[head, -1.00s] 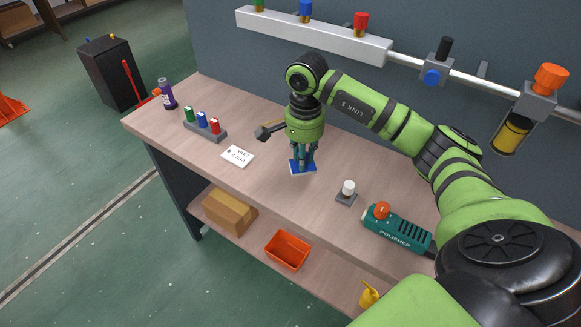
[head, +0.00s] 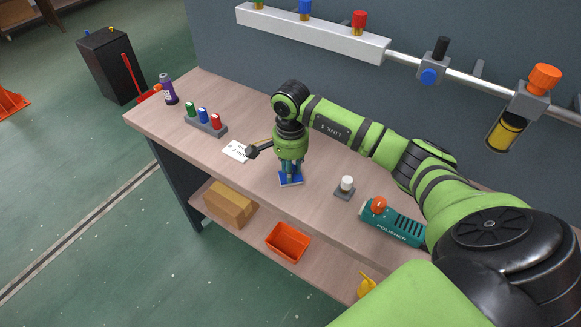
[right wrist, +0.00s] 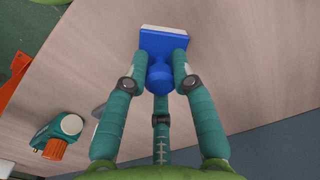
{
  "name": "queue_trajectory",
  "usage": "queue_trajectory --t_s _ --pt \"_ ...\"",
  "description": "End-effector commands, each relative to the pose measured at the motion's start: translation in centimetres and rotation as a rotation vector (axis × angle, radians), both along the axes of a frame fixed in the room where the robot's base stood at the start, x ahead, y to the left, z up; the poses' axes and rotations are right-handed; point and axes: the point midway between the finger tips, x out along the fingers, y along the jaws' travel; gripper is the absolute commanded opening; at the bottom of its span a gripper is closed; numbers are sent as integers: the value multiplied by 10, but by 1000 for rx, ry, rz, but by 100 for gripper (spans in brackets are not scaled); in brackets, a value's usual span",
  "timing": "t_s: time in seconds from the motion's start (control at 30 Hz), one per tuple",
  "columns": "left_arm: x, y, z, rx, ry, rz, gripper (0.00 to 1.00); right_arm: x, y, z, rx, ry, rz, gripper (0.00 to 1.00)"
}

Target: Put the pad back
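The pad (head: 291,179) is a blue block with a pale edge, low under my right gripper (head: 291,170) over the front middle of the workbench. In the right wrist view the pad (right wrist: 162,39) shows its blue top, pale far edge and round blue knob (right wrist: 160,78). The fingers of my right gripper (right wrist: 160,60) close around the knob from both sides, with a third finger below. I cannot tell whether the pad touches the bench. My left gripper is not in view.
A teal polisher (head: 392,222) with an orange knob and a white-topped piece on a grey base (head: 345,188) lie right of the pad. A small card (head: 236,151) and a rack of colored pegs (head: 206,123) are left. An orange bin (head: 288,242) is on the lower shelf.

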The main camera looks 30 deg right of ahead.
Motion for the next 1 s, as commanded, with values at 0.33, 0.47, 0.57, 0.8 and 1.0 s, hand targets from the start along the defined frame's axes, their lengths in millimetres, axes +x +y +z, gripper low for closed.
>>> queue_trajectory --t_s 0.33,0.47,0.57,0.8,1.0 --pt "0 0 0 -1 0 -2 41 0 0 0 0 0 0 49" --pt "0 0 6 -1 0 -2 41 0 0 5 1 0 0 49" --pt "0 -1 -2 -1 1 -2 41 2 -1 14 -1 -6 1 49" --pt "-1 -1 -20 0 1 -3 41 2 0 65 0 -9 1 49" --pt "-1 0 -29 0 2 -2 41 1 0 103 -2 -5 0 49"
